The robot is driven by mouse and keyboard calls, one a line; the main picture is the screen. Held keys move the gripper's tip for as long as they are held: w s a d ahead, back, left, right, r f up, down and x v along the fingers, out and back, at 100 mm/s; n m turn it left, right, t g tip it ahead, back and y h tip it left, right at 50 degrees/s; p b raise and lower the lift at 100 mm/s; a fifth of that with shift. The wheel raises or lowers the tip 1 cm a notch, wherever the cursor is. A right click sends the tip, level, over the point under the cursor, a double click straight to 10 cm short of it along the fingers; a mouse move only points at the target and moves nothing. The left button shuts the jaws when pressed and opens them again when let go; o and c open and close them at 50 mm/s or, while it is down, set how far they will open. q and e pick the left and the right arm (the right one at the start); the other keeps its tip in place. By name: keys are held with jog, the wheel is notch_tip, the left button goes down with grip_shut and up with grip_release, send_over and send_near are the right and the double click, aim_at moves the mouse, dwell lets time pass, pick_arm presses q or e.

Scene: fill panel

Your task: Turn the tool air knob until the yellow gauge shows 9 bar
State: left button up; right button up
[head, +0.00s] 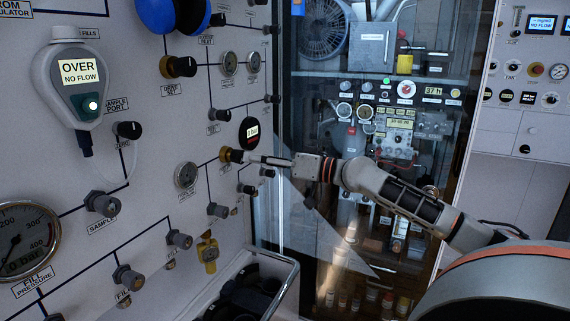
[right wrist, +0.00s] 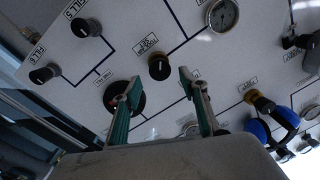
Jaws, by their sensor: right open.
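A black knob with a brass-coloured collar (head: 231,155) sticks out of the panel in the head view. My right gripper (head: 250,159) is close in front of the knob. In the right wrist view its fingers (right wrist: 159,79) are open, one on each side of the knob, with no clear contact. My left gripper is out of view.
A grey meter (head: 73,80) reads OVER NO FLOW. A large fill pressure gauge (head: 22,243) is at lower left. A metal rail (head: 283,288) stands out below.

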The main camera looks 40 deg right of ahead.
jog(key=v, duration=0.7)
jog(key=shift+s, duration=0.2)
jog(key=shift+d, duration=0.1)
dwell(2.6)
